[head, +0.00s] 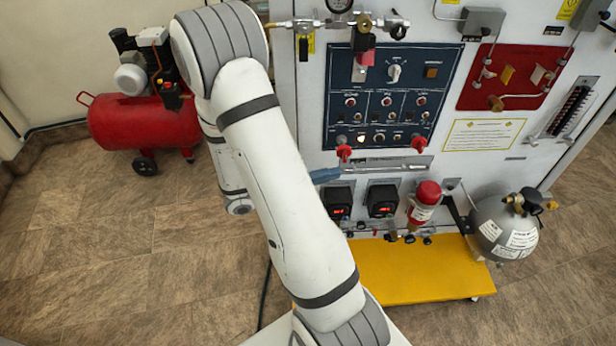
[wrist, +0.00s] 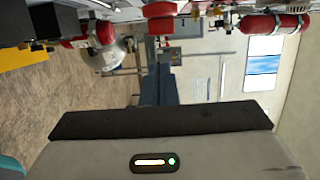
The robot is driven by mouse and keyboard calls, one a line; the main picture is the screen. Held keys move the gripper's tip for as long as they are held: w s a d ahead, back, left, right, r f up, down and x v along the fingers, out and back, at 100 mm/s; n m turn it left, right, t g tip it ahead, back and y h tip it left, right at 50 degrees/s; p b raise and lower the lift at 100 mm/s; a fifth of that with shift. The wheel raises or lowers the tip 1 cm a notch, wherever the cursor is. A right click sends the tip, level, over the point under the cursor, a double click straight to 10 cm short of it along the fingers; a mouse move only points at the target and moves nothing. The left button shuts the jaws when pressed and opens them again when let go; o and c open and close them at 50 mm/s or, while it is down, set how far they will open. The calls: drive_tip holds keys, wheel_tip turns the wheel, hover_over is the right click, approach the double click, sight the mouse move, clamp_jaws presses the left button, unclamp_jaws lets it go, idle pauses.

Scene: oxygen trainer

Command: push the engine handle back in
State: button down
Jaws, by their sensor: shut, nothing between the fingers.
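A white trainer stand with a dark blue control panel (head: 388,95) fills the middle right of the head view. Two red-tipped handles stick out below the panel, a left one (head: 343,152) and a right one (head: 418,144). I cannot tell which is the engine handle or how far it is out. My gripper (head: 325,175) shows as blue-grey fingers beside my arm, just below and left of the left red handle, apparently apart from it. In the wrist view my gripper (wrist: 157,88) is shut and empty. Red parts (wrist: 160,10) show beyond it, upside down.
Two black boxes with red displays (head: 383,200) and a red-capped canister (head: 424,203) stick out below. A grey sphere tank (head: 503,228) stands at right, above the yellow base (head: 410,272). A red compressor (head: 140,120) stands on the floor at left. The floor before it is clear.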

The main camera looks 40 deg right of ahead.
sight(343, 158)
drive_tip(key=shift+w+d, duration=1.45)
drive_tip(key=shift+w, duration=0.1)
drive_tip(key=shift+w+p, duration=0.1)
drive_tip(key=shift+p, duration=0.2)
